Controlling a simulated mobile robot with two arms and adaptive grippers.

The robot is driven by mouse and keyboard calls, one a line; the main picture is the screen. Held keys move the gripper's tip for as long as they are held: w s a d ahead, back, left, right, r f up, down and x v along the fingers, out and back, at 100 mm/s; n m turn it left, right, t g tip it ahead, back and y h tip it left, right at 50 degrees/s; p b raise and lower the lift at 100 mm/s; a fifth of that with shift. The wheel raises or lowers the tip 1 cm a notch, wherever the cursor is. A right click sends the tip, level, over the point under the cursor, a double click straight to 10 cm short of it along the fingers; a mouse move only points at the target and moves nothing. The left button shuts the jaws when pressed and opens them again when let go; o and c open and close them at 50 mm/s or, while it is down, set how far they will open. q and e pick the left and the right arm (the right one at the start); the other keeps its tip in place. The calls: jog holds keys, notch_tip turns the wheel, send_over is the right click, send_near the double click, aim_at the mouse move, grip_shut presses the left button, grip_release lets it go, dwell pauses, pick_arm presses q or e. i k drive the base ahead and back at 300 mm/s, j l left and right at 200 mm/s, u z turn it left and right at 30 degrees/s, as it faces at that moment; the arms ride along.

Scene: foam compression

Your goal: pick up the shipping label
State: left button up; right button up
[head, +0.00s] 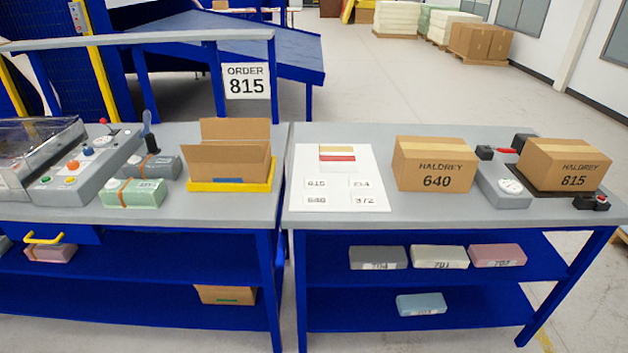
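A white sheet (300,195) lies flat on the right table. It carries small printed labels: one reading 815 (317,184), one that looks like 214 (360,184), one reading 640 (317,201) and one reading 372 (364,201). Red and tan strips (338,157) show near its top. A sign reading ORDER 815 (246,81) hangs behind the left table. A closed box marked HALDREY 640 (435,164) and another marked HALDREY 815 (565,164) stand right of the sheet. Neither of my grippers is in view.
A grey device with a dial (507,187) stands between the closed boxes. An open carton (228,160) sits in a yellow tray (230,187) on the left table, beside a green block (133,193). Foam blocks (440,257) lie on the shelf below.

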aim_at(307, 183)
jog(key=z, duration=1.35)
jog(key=u, duration=1.35)
jog(key=i+l, duration=0.25)
jog(key=l, duration=0.15)
jog(key=i+l, duration=0.25)
jog(key=i+l+u, duration=0.1)
jog(key=i+l, duration=0.15)
jog(key=l, duration=0.25)
